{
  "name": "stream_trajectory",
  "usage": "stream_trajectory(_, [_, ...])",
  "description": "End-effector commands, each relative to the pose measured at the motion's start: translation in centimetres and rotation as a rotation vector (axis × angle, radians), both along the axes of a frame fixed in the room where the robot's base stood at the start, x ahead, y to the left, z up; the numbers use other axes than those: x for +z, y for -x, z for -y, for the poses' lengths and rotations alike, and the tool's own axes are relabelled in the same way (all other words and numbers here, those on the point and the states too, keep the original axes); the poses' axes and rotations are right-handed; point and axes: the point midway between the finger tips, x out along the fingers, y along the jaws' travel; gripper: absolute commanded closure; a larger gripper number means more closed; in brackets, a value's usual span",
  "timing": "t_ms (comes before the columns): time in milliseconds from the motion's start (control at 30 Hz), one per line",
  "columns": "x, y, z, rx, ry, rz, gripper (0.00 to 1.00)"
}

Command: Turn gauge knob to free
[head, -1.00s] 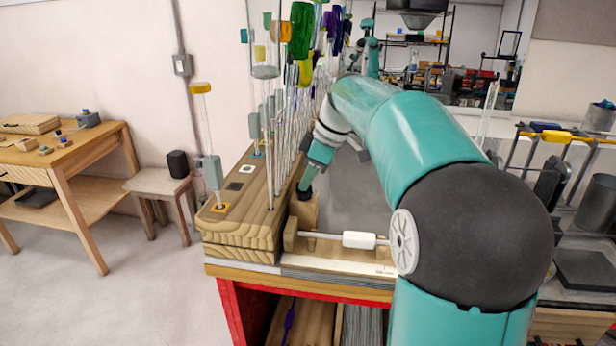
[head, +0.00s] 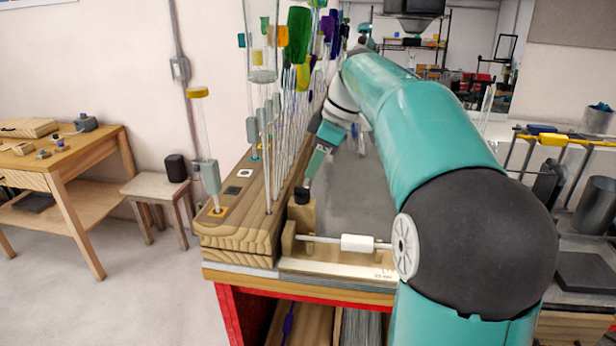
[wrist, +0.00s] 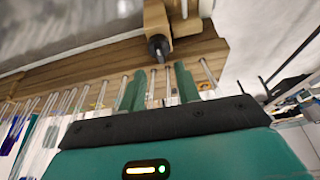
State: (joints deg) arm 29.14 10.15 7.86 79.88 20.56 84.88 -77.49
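The gauge knob (head: 302,195) is a small black knob on an upright wooden block (head: 303,213) at the front of the bench. A metal rod with a white sleeve (head: 358,243) runs beside the block. My gripper (head: 308,180) is just above the knob and tilted, with its tip apart from it or barely touching; I cannot tell which. In the wrist view the knob (wrist: 158,48) lies just beyond the two green fingers, in line with the gap between them (wrist: 159,72). The fingers stand apart with nothing held between them. The knob's setting cannot be read.
A wooden rack (head: 235,225) with several upright glass rods and coloured tags stands close left of the knob. Glass vessels (head: 262,50) hang above it. A stool (head: 160,190) stands at left.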

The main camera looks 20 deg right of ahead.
Motion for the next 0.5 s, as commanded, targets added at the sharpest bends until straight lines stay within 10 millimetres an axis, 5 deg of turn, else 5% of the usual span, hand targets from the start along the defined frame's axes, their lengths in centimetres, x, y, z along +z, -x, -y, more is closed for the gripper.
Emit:
stream_trajectory(300, [6.1,1.4,2.1,-0.001,0.001,0.002,0.67])
stream_trajectory(500, [7.7,1.8,2.6,0.000,0.001,0.001,0.67])
